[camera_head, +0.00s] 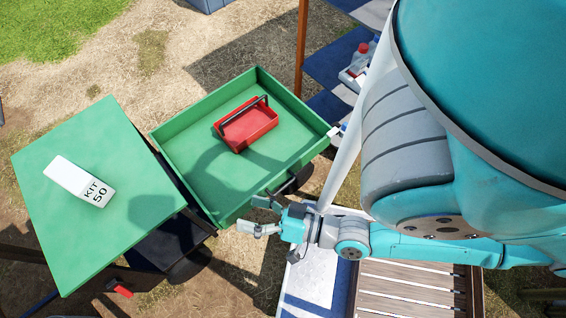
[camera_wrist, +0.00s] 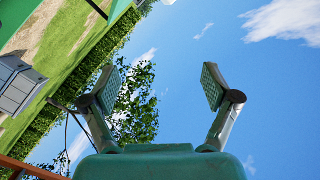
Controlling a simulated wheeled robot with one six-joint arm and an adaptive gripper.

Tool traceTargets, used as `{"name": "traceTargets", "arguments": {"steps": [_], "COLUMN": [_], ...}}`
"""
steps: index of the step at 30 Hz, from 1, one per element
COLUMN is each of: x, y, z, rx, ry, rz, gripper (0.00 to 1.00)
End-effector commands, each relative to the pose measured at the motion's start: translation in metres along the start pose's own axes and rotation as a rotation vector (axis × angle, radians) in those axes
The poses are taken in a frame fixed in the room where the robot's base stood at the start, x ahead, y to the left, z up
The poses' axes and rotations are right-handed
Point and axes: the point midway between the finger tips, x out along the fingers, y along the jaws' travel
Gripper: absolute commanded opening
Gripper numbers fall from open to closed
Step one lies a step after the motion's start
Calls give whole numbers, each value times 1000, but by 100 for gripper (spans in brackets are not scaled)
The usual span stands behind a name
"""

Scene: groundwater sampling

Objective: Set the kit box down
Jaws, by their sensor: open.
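A red open box with a dark carrying handle (camera_head: 240,132) sits inside a green walled tray (camera_head: 215,208), toward its far side. A white block marked "KIT 50" (camera_head: 72,178) lies on a flat green top (camera_head: 125,245) at the left. I cannot tell for certain which of the two is the kit box. My gripper (camera_head: 254,215) is open and empty just off the tray's near right edge, apart from both.
Blue shelves (camera_head: 328,66) with bottles (camera_head: 359,57) stand at upper right beside a brown post (camera_head: 301,45). A slatted wooden surface (camera_head: 410,290) is at lower right. Wheels show beneath the tray. Bare ground lies behind it. A grey box (camera_wrist: 18,90) shows at the wrist view's left.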

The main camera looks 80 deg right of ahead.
Motion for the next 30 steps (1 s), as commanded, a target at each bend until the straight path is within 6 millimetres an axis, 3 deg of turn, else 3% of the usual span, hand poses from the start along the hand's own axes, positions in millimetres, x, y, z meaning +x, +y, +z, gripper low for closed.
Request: {"name": "traceTargets", "arguments": {"steps": [3,10,30], "x": [-36,-74,-79], "y": [-2,-6,-6], "z": [2,3,3], "rx": [-281,-622,-680], "ry": [-91,-209,-229], "rz": [29,40,39], "gripper": [87,87,87]}}
